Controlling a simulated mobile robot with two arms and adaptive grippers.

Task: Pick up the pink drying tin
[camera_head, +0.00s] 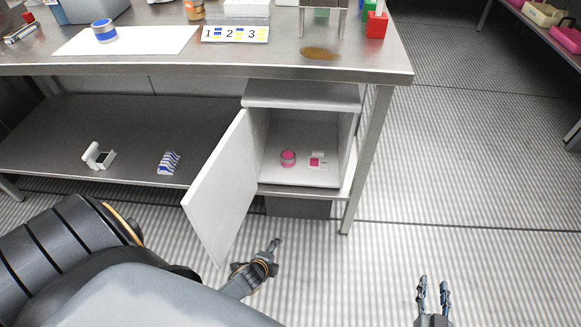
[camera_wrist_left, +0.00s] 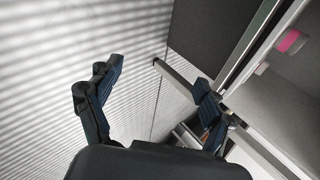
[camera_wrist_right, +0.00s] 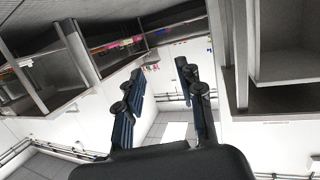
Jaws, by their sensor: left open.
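The pink tin (camera_head: 288,158) is a small round tin standing inside the open white cabinet (camera_head: 302,178) under the table. In the left wrist view, a pink and white object (camera_wrist_left: 291,41) shows at the upper right; I cannot tell for sure that it is the tin. My left gripper (camera_head: 274,250) is low in front of the cabinet, outside it, and apart from the tin. It is open and empty in the left wrist view (camera_wrist_left: 155,78). My right gripper (camera_head: 434,290) is farther right over the floor, open and empty.
The cabinet door (camera_head: 222,185) stands open to the left, close to my left arm. A small pink and white item (camera_head: 317,162) lies right of the tin. A striped blue item (camera_head: 169,162) lies on the lower shelf (camera_head: 60,130).

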